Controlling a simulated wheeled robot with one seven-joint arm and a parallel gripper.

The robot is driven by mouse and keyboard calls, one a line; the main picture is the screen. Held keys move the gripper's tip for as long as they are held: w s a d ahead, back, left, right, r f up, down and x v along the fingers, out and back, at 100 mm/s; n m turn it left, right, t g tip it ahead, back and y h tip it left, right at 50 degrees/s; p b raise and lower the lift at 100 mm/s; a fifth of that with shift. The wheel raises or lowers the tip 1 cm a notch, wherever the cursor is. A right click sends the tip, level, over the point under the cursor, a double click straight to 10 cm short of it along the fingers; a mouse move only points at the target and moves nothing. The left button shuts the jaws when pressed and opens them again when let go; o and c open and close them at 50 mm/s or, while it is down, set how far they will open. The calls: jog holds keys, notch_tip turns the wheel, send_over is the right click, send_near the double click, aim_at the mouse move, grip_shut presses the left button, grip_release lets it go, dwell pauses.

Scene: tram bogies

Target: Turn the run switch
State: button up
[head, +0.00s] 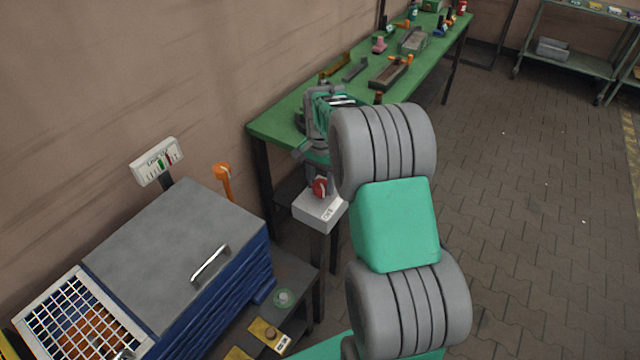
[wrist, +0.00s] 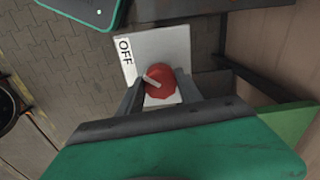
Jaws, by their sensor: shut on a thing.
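The run switch is a red round knob (head: 320,187) on top of a pale grey box (head: 319,211) that stands on a post. In the wrist view the knob (wrist: 160,82) has a light pointer bar across it, slanting toward the upper left. An "OFF" label (wrist: 125,51) is on the box's left edge in the wrist view. My gripper (wrist: 160,90) reaches down over the box with one finger on each side of the knob, shut on it. In the head view my arm and gripper hide part of the box's surroundings.
A blue cabinet with a grey lid (head: 170,240) and a handle stands left of the switch box. A green workbench (head: 290,122) with tools runs along the wall. The paved floor at right is clear.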

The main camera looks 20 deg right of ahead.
aim_at(321, 184)
jog(key=shift+d, duration=0.1)
dwell(0.3)
jog(key=o, duration=1.4)
jog(key=shift+c, duration=0.2)
jog(key=shift+r, duration=0.15)
notch_tip(321, 184, up, 8)
jog(key=shift+f+b, duration=0.2)
jog(key=shift+b, duration=0.35)
